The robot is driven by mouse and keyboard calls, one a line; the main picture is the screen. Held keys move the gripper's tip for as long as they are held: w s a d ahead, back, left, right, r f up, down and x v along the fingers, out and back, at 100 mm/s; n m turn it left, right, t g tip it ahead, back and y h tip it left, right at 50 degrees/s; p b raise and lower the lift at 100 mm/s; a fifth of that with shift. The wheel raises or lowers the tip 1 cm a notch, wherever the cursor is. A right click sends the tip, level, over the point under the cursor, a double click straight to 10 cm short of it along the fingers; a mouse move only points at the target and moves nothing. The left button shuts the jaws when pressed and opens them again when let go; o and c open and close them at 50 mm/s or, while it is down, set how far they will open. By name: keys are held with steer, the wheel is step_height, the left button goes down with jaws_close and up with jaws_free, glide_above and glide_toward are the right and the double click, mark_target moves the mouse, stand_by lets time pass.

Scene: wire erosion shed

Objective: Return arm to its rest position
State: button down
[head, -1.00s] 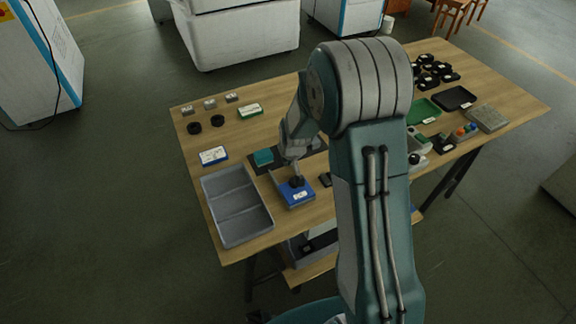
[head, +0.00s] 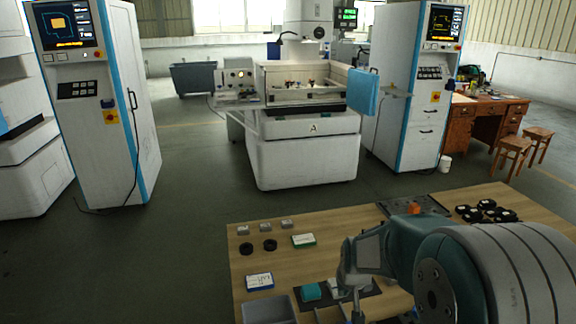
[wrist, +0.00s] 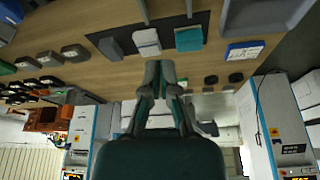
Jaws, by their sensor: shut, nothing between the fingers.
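My arm reaches in from the lower right of the head view over the wooden table (head: 240,262), its large grey-banded joint nearest the camera. My gripper (wrist: 163,68) shows in the wrist view with its fingers together and nothing between them. In the head view the fingers are cut off by the bottom edge. Beyond the fingers in the wrist view are a teal block (wrist: 189,39) and a white block (wrist: 147,42) on a dark mat (wrist: 172,28). The gripper appears clear of them.
A grey tray (head: 268,310) sits at the table's near left, beside a blue-and-white box (head: 259,281). A green-and-white box (head: 303,240), black rings and small grey blocks lie farther back. Several black parts lie at the far right. White machine A (head: 305,160) and cabinets stand beyond open floor.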

steer(key=s+r, duration=1)
steer(key=r, duration=0.2)
steer(key=s+r, duration=0.2)
steer(key=s, duration=0.5)
steer(key=s+r+t, duration=0.1)
steer(key=s+r, duration=0.1)
steer(key=s, duration=0.5)
steer(key=shift+s+a+r+t, duration=0.25)
steer(key=shift+r+t, duration=0.05)
